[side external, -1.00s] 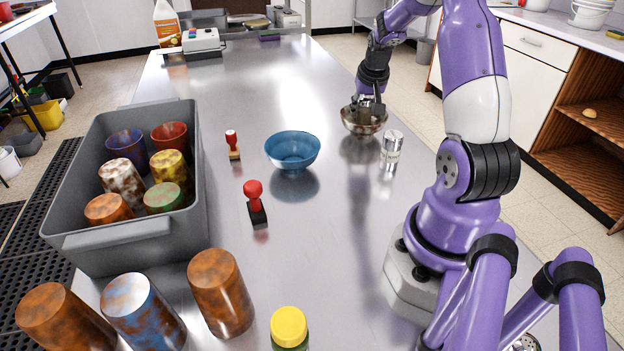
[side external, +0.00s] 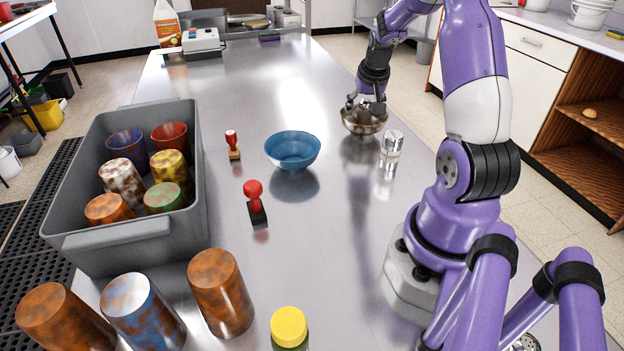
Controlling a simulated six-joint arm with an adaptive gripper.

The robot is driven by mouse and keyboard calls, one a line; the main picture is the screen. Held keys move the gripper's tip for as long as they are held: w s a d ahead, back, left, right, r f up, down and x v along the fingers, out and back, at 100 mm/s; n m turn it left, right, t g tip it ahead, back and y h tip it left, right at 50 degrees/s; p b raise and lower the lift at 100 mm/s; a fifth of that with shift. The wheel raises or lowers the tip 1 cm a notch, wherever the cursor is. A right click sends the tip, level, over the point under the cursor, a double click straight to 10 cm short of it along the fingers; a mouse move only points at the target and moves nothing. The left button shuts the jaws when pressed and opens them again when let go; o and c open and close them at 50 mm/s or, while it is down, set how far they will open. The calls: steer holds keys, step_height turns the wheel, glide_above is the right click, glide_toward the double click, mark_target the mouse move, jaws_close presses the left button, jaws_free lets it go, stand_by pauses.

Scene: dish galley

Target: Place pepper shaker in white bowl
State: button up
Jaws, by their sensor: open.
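My gripper (side external: 366,108) is open over a shiny metal-looking bowl (side external: 364,126), with its fingertips at or just inside the rim. The inside of this bowl is mostly hidden, so I cannot tell whether something lies in it. A silver-topped shaker (side external: 392,146) stands upright on the counter to the right of and nearer than that bowl, apart from my gripper. I cannot tell if it is the pepper shaker. I see no clearly white bowl; the other bowl is blue (side external: 293,151) and looks empty.
A grey bin (side external: 140,240) with several cups stands at left. Two red-handled stamps (side external: 254,201) stand near the blue bowl. Several mottled cups (side external: 220,293) and a yellow-capped jar (side external: 289,326) line the front. The far middle of the steel counter (side external: 270,80) is clear.

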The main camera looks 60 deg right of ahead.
steer(key=v, duration=1)
steer(key=w+a+r+n+t, duration=0.1)
steer(key=w+a+r+n, duration=0.2)
steer(key=a, duration=0.5)
steer(key=s+a+n+t+y, duration=0.1)
steer(key=a+n, duration=0.3)
steer(key=a, duration=0.7)
steer(key=s+a+n+t+y, duration=0.1)
steer(key=s+a+n, duration=0.3)
steer(key=a, duration=0.7)
steer(key=shift+r+y, duration=0.2)
steer(key=shift+y, duration=0.7)
